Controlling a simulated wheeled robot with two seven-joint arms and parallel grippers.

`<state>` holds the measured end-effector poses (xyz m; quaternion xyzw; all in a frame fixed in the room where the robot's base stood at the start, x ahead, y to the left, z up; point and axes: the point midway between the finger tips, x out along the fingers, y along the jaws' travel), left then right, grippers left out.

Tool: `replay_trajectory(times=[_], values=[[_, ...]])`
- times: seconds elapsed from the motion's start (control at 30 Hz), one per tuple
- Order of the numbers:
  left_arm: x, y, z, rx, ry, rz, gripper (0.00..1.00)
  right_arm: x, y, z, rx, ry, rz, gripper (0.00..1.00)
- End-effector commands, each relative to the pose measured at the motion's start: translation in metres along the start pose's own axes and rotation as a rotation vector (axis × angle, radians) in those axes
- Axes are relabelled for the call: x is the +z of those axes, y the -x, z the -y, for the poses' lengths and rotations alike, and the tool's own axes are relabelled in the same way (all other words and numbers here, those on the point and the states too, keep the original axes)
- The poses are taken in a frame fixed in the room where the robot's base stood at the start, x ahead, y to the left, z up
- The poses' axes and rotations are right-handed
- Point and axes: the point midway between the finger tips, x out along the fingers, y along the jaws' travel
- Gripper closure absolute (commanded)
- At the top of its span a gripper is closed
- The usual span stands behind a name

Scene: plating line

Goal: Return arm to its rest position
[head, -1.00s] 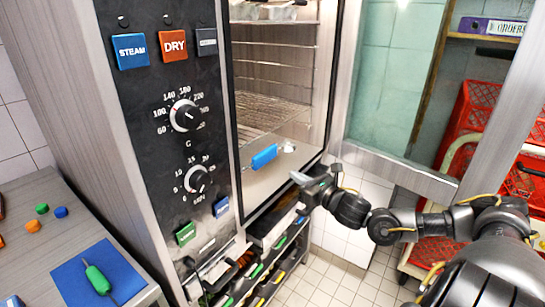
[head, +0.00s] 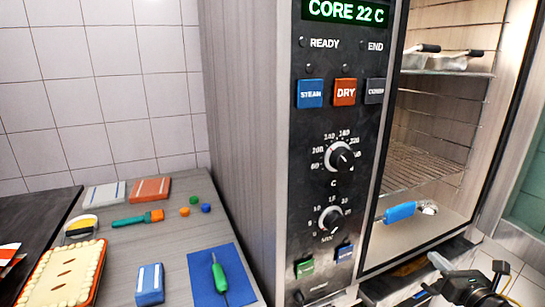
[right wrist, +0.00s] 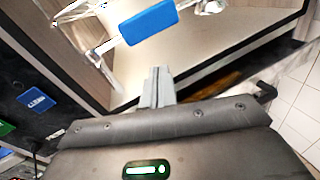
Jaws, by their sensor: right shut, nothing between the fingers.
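My right gripper (head: 440,264) is at the lower right of the head view, in front of the oven's lower edge. In the right wrist view its fingers (right wrist: 157,84) are together with nothing between them. The oven (head: 345,240) stands open, with its dark control panel to the left of the cavity. A blue-handled tool (head: 400,212) lies on the cavity floor beyond my gripper; its blue part also shows in the right wrist view (right wrist: 149,22), apart from my fingers. My left gripper is not in view.
A grey side table (head: 185,240) at left holds a blue mat (head: 207,285) with a green-handled probe (head: 218,275), colored blocks and boxes. A tray of pale pieces (head: 65,270) is at the lower left. Pans (head: 450,62) sit on the upper oven rack.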

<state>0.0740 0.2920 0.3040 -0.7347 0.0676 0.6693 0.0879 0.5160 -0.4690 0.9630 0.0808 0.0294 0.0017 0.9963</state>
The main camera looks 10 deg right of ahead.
Motion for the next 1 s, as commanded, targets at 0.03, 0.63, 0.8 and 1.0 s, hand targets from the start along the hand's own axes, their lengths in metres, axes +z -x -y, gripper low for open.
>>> replay_trajectory(times=[0.03,0.63,0.8,1.0], values=[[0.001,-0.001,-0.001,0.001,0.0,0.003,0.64,-0.025,0.006,-0.005,-0.033,-0.136,-0.043,1.0],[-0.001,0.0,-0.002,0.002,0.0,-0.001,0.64,-0.27,0.19,-0.138,-1.168,-2.057,-0.25,1.0],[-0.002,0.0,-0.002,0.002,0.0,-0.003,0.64,-0.285,0.228,-0.165,-1.444,-2.257,-0.137,1.0],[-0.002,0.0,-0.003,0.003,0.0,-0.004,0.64,-0.312,0.248,-0.18,-1.667,-2.359,-0.014,1.0]])
